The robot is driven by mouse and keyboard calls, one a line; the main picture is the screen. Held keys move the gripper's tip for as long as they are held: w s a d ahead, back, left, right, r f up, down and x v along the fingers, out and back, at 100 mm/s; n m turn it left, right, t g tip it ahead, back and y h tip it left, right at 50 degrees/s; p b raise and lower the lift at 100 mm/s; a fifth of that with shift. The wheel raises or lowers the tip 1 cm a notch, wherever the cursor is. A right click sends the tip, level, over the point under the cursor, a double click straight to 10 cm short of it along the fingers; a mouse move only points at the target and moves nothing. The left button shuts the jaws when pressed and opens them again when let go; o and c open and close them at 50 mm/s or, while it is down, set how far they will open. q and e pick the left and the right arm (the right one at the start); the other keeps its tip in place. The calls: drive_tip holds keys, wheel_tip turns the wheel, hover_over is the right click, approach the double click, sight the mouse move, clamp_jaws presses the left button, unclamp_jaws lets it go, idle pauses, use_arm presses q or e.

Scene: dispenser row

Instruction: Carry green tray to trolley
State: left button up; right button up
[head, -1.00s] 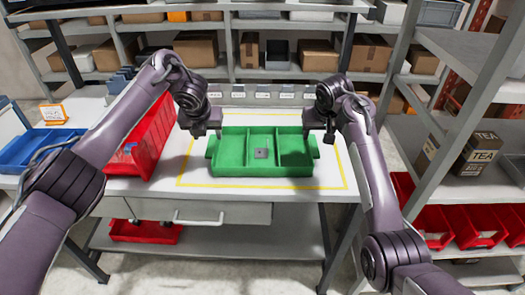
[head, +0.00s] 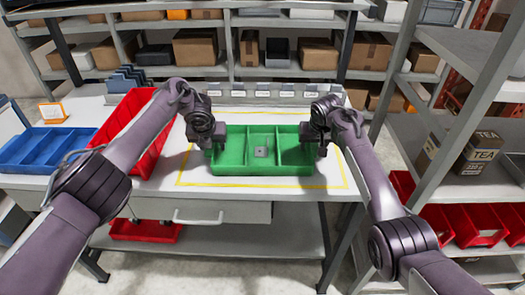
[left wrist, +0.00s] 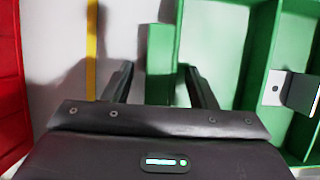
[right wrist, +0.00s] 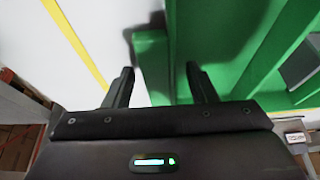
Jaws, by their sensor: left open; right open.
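The green tray (head: 262,169) lies on the white table inside a yellow outline. It has three compartments, with a small grey item (head: 261,152) in the middle one. My left gripper (head: 209,146) is at the tray's left end. In the left wrist view its fingers (left wrist: 158,72) are open, with a green end tab (left wrist: 160,58) between them. My right gripper (head: 322,148) is at the tray's right end. In the right wrist view its fingers (right wrist: 160,72) are open, with the other end tab (right wrist: 152,62) between them. I cannot make out a trolley.
A red bin (head: 155,150) stands close left of the tray, and a blue tray (head: 40,150) lies further left. A row of labelled holders (head: 265,92) runs behind the tray. A shelf rack with tea boxes (head: 483,152) and red bins (head: 478,228) stands on the right.

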use_arm(q)
clamp_jaws()
use_arm(e)
clamp_jaws()
use_arm(q)
drive_tip(key=shift+r, duration=0.15)
use_arm(e)
drive_tip(key=shift+r, duration=0.1)
